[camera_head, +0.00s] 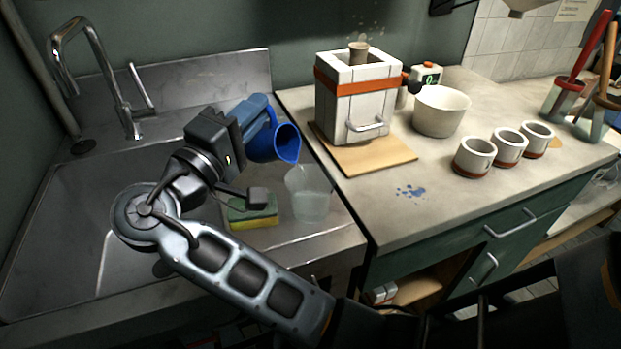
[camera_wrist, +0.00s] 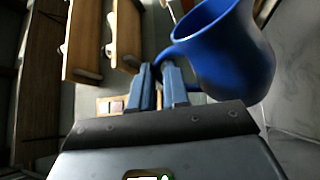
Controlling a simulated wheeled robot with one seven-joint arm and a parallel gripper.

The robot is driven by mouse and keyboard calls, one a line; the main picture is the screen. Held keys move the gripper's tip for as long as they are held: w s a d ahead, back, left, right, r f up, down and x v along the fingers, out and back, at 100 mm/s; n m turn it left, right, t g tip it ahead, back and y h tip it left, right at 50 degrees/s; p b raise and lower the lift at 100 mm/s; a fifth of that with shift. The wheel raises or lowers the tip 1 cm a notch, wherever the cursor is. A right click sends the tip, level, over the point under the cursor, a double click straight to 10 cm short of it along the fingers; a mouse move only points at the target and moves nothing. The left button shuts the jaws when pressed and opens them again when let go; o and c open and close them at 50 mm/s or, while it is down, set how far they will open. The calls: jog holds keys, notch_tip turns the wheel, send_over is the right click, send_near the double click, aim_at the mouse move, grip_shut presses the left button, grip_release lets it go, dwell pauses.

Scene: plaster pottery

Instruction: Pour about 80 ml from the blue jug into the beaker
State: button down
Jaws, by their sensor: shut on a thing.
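The blue jug (camera_head: 274,143) is tilted well over in the head view, its open mouth facing right and down. My gripper (camera_head: 243,118) is shut on it, at the handle as the wrist view shows. In the wrist view the jug (camera_wrist: 235,55) is at the upper right, beyond my gripper's fingers (camera_wrist: 160,88). The clear beaker (camera_head: 310,200) stands upright on the sink's ledge, just below and right of the jug's mouth.
A green and yellow sponge (camera_head: 254,212) lies left of the beaker, partly behind my arm. The tap (camera_head: 115,90) stands at the back left. On the counter right of the sink are a white and orange box-shaped device (camera_head: 352,105), a white bowl (camera_head: 440,112) and cups (camera_head: 474,156).

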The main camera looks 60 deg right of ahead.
jog(key=shift+r, duration=0.1)
jog(key=shift+w+r+n+p, duration=0.2)
jog(key=shift+n+p, duration=0.1)
jog(key=shift+p, duration=0.6)
jog(key=shift+w+f+n+t+p, duration=0.2)
jog(key=shift+w+n+t+p, duration=0.15)
jog(key=shift+n+p, duration=0.45)
jog(key=shift+w+f+n+p, duration=0.4)
jog(key=shift+f+n+p, duration=0.15)
jog(key=shift+f, duration=0.3)
jog(key=n+p, duration=0.1)
jog(key=w+f+n+p, duration=0.1)
jog(key=p, duration=0.1)
jog(key=shift+n+t+y, duration=0.25)
jog(key=shift+y, duration=0.05)
jog(key=shift+w+f+n+p, duration=0.55)
jog(key=shift+f+n+p, duration=0.1)
jog(key=shift+n+p, duration=0.15)
jog(key=shift+w+f+n, duration=0.4)
jog(key=shift+w+f, duration=0.05)
jog(key=shift+f, duration=0.05)
jog(key=shift+t+y, duration=0.3)
